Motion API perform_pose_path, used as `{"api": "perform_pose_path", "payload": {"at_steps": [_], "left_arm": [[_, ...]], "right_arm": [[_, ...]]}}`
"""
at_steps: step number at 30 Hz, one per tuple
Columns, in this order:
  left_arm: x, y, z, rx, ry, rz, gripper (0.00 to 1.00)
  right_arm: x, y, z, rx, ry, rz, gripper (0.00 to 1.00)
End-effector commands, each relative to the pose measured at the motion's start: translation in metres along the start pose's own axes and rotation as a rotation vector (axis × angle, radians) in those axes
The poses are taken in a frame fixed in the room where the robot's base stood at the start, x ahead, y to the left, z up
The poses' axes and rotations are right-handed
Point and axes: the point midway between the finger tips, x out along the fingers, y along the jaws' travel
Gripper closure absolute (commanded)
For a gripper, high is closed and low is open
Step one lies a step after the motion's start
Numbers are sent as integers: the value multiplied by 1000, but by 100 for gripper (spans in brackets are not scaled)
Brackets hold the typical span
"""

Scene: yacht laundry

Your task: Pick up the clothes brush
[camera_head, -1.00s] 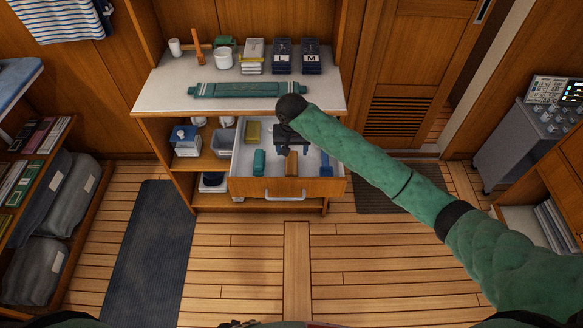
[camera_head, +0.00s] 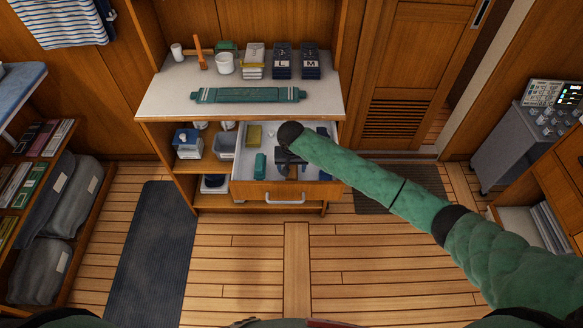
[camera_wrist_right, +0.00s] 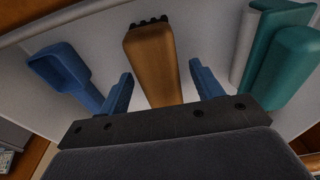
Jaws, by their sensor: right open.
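The clothes brush, a brown wooden block with dark bristles at one end, lies in the open drawer (camera_head: 245,186). In the right wrist view the brush (camera_wrist_right: 152,62) lies between the two blue fingers of my right gripper (camera_wrist_right: 162,88), with a gap visible on each side. In the head view my right gripper (camera_head: 291,163) is over the front part of the drawer and hides most of the brush. The right gripper is open and holds nothing. My left gripper is not in view.
A teal object (camera_head: 260,163) and a blue-handled tool (camera_head: 325,175) lie on either side in the drawer, with a yellow block (camera_head: 254,134) behind. The drawer walls surround them. The counter (camera_head: 160,100) above carries a teal rolled item (camera_head: 248,95) and containers.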

Motion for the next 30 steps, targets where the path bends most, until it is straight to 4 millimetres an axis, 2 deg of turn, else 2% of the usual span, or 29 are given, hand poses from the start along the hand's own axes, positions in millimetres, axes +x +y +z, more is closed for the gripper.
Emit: {"api": "perform_pose_path", "payload": {"at_steps": [8, 15, 23, 27, 28, 30], "left_arm": [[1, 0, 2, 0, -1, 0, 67], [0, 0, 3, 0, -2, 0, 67], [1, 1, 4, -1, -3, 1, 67], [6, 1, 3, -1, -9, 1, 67], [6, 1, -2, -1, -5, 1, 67], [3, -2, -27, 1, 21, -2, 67]], "right_arm": [[2, 0, 0, 0, 0, 0, 36], [2, 0, 0, 0, 0, 0, 84], [1, 0, 0, 0, 1, 0, 85], [-8, -1, -2, -1, 2, -2, 85], [-11, 0, -2, -1, 2, -2, 85], [-22, 0, -4, -1, 3, -2, 85]]}}
